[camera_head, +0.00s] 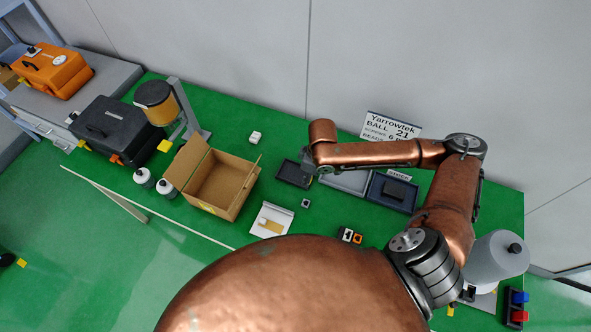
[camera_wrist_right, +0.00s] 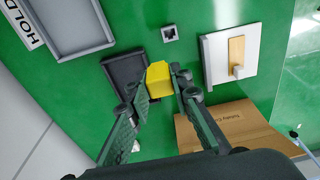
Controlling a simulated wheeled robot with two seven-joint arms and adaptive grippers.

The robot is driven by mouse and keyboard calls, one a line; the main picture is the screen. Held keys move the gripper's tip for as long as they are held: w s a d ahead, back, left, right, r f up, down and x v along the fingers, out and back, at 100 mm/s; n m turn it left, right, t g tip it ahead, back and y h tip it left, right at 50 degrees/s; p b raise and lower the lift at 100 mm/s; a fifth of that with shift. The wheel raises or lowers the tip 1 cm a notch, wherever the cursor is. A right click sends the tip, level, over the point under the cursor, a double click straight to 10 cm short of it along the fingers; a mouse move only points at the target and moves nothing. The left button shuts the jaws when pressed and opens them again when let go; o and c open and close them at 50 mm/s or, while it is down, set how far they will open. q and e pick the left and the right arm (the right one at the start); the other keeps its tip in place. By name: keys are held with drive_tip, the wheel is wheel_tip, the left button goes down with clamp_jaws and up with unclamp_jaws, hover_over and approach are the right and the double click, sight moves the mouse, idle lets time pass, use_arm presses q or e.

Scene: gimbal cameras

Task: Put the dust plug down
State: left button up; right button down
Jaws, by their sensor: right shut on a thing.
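The dust plug (camera_wrist_right: 158,79) is a small yellow block. In the right wrist view, my right gripper (camera_wrist_right: 160,88) is shut on it, with a finger on each side. The plug appears over the right part of a small dark tray (camera_wrist_right: 118,68); whether it touches the tray I cannot tell. In the head view, my right arm reaches in from the right and its end is above the dark tray (camera_head: 287,176). The plug is hidden there. My left gripper is not in view.
Beside the dark tray are a grey tray (camera_head: 345,183) and a blue tray (camera_head: 385,202) holding a dark item. A small grey socket (camera_head: 305,203), a white panel (camera_head: 262,230) and an open cardboard box (camera_head: 230,201) stand nearby. Green table is bare between them.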

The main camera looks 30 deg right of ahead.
drive_tip(key=w+f, duration=0.2)
drive_tip(key=w, duration=0.1)
drive_tip(key=w+f, duration=0.3)
drive_tip(key=w, duration=0.1)
drive_tip(key=w+f, duration=0.3)
drive_tip(key=w, duration=0.1)
drive_tip(key=shift+w+d+f, duration=0.2)
drive_tip(key=shift+d+f, duration=0.05)
drive_tip(key=shift+d, duration=0.15)
drive_tip(key=shift+w+f, duration=0.2)
drive_tip(key=shift+f, duration=0.1)
wheel_tip(320, 180, down, 2)
drive_tip(key=shift+s+f, duration=0.1)
drive_tip(key=shift+f, duration=0.1)
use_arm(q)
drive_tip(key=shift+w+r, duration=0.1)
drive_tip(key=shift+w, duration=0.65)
use_arm(e)
drive_tip(key=shift+f, duration=0.2)
drive_tip(key=c, duration=2.2)
unclamp_jaws()
drive_tip(key=shift+f, duration=0.15)
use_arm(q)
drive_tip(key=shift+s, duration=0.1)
use_arm(e)
drive_tip(key=o, duration=0.5)
drive_tip(key=shift+c, duration=0.2)
